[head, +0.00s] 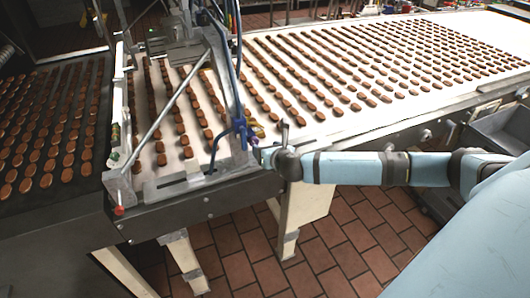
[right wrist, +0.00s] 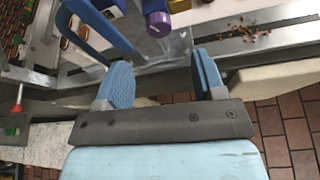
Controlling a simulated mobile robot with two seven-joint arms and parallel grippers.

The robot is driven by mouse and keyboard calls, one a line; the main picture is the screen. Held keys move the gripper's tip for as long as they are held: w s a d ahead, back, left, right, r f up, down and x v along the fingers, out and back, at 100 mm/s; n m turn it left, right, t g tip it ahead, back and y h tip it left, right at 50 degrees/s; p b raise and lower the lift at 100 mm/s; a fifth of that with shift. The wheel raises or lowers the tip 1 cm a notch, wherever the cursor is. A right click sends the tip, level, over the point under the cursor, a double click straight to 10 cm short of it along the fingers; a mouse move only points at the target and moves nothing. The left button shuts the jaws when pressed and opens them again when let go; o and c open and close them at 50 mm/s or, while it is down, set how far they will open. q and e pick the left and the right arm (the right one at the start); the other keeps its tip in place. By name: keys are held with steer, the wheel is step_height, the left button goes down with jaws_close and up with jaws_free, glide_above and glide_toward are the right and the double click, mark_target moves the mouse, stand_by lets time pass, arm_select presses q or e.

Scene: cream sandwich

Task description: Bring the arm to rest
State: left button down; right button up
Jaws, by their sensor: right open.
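My right arm (head: 365,168) comes in from the right in the head view and stretches left along the front edge of the conveyor. Its gripper (head: 264,155) is beside the metal frame, close to a blue pipe and a purple knob. In the right wrist view the right gripper (right wrist: 165,82) is open, with its two blue finger pads wide apart and nothing between them. The purple knob (right wrist: 158,22) and the blue pipe (right wrist: 100,28) lie just beyond the fingertips. My left gripper is not in view.
A white conveyor (head: 300,130) carries many rows of brown biscuits. A dark conveyor (head: 60,205) with more biscuits stands at the left. A metal frame (head: 178,100) rises over the belt. A grey tray (head: 495,130) is at the right. Tiled floor (head: 335,240) lies open below the arm.

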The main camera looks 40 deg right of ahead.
steer(key=s+a+f+m+g+y, duration=0.1)
steer(key=s+a+f+m+y, duration=0.2)
steer(key=s+a+f+m, duration=0.45)
steer(key=s+a+f+m+g+y, duration=0.15)
steer(key=s+a+f+m, duration=0.25)
steer(key=a, duration=0.6)
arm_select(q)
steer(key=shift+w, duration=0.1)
arm_select(e)
steer(key=s+a+f+m, duration=0.1)
steer(key=s+f+m, duration=0.1)
steer(key=s+m, duration=0.6)
steer(key=s+a+f+m, duration=0.2)
steer(key=s+f+m, duration=0.1)
steer(key=s+m, duration=0.5)
steer(key=shift+s+m+y, duration=0.3)
steer(key=shift+m+y, duration=0.05)
steer(key=shift+m, duration=0.8)
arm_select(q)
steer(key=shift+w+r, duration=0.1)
